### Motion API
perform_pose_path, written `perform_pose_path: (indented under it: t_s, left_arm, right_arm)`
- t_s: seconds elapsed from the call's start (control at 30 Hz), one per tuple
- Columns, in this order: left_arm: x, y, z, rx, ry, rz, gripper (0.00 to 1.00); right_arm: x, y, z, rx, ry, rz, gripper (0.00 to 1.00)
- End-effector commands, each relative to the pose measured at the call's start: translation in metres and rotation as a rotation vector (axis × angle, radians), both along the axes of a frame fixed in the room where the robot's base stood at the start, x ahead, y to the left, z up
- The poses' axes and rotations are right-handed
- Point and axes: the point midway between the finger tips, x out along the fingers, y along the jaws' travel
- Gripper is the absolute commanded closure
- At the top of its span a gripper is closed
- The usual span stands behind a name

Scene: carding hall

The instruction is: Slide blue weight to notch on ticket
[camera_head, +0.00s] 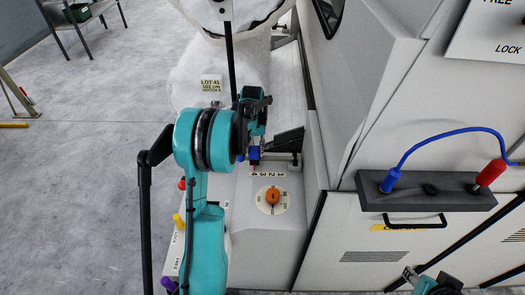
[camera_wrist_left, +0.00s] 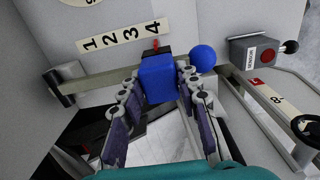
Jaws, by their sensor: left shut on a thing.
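The blue weight (camera_head: 254,153) sits on a rail on the grey machine. My left gripper (camera_head: 252,138) is shut on it, with a finger on each side in the left wrist view (camera_wrist_left: 158,82). The rail (camera_wrist_left: 108,82) runs left to right there, below a number strip (camera_wrist_left: 120,37) marked 1 to 4. The weight and a small red pointer (camera_wrist_left: 156,44) stand at the 4. The ticket (camera_head: 211,86) hangs on the white bag and seems to read LOT 41, 102 cm, NOTCH 4. Part of my right gripper (camera_head: 411,273) shows at the bottom edge; its fingers are unclear.
A blue ball (camera_wrist_left: 203,58) is just right of the weight. A sensor box (camera_wrist_left: 258,50) stands farther right. An orange knob (camera_head: 272,196) is below the number strip. A blue cable (camera_head: 440,135) arches over a dark block (camera_head: 425,190). The floor at left is mostly clear.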

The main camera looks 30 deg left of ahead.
Motion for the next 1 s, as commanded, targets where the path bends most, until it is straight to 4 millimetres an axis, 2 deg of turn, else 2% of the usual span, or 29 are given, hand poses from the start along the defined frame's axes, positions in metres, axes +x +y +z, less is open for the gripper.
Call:
perform_pose_path:
  t_s: [0.2, 0.23, 0.3, 0.67, 0.77, 1.0]
  left_arm:
    - [-0.002, 0.004, 0.000, 0.007, 0.004, 0.003, 1.00]
    - [-0.002, 0.004, 0.000, 0.007, 0.004, 0.003, 0.63]
    - [-0.002, 0.003, 0.000, 0.006, 0.004, 0.003, 0.47]
    - [-0.001, 0.002, 0.004, 0.004, 0.003, 0.001, 0.47]
    - [-0.001, 0.002, 0.016, 0.004, 0.003, 0.001, 0.47]
    - [-0.002, 0.003, 0.067, 0.004, 0.003, 0.002, 0.47]
  right_arm:
    - [0.000, 0.000, 0.000, 0.000, 0.000, 0.000, 0.60]
    - [0.000, 0.000, 0.000, 0.000, 0.000, 0.000, 0.60]
    - [0.000, 0.000, 0.000, 0.000, 0.000, 0.000, 0.60]
    - [0.000, 0.000, 0.000, 0.000, 0.000, 0.000, 0.60]
    - [0.000, 0.000, 0.000, 0.000, 0.000, 0.000, 0.60]
    - [0.000, 0.000, 0.000, 0.000, 0.000, 0.000, 0.60]
